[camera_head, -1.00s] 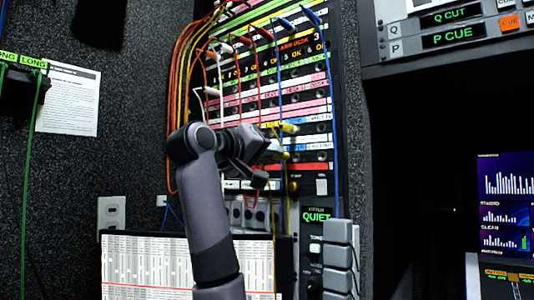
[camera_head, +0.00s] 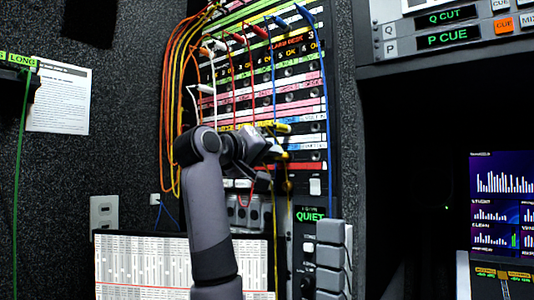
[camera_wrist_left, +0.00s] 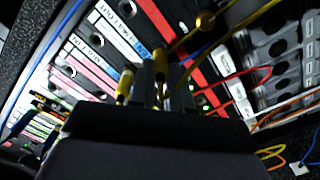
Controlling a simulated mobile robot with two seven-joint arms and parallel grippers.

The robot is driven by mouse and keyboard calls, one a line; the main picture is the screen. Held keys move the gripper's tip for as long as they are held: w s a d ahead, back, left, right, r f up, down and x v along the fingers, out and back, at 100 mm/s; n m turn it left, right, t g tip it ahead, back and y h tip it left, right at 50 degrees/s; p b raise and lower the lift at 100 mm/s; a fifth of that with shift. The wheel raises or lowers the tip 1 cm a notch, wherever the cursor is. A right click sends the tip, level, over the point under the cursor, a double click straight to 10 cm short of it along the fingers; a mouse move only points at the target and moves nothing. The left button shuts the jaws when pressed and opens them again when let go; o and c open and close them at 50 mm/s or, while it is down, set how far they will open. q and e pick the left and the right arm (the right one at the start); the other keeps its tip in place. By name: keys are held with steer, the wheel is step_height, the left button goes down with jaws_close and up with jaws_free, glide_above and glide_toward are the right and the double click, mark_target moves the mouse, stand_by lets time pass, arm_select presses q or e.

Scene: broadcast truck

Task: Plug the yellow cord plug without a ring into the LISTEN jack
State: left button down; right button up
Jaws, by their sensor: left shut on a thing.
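My left gripper (camera_head: 272,151) is at the lower part of the patch panel (camera_head: 310,140). In the left wrist view its fingers (camera_wrist_left: 157,84) are shut on a yellow plug (camera_wrist_left: 160,92), mostly hidden between them. Another yellow plug (camera_wrist_left: 124,86) stands just left of the fingers at the panel. A yellow cord with a round ring-like piece (camera_wrist_left: 205,20) crosses above right of the fingers. In the head view, a yellow plug (camera_head: 283,127) shows just above the gripper. I cannot read a LISTEN label; which jack it is cannot be told.
Red, white, orange and blue cords (camera_head: 326,95) hang over the panel. A red cord (camera_wrist_left: 225,78) runs close right of the fingers. Monitors are at the right.

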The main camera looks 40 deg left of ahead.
arm_select(q)
steer(key=shift+w+p, duration=0.3)
steer(key=shift+w, duration=0.2)
steer(key=c, duration=1)
jaws_free()
steer(key=shift+w, duration=0.1)
steer(key=s, duration=0.7)
steer(key=shift+s+d+b, duration=0.1)
steer(key=shift+d+b, duration=0.2)
steer(key=shift+b, duration=0.1)
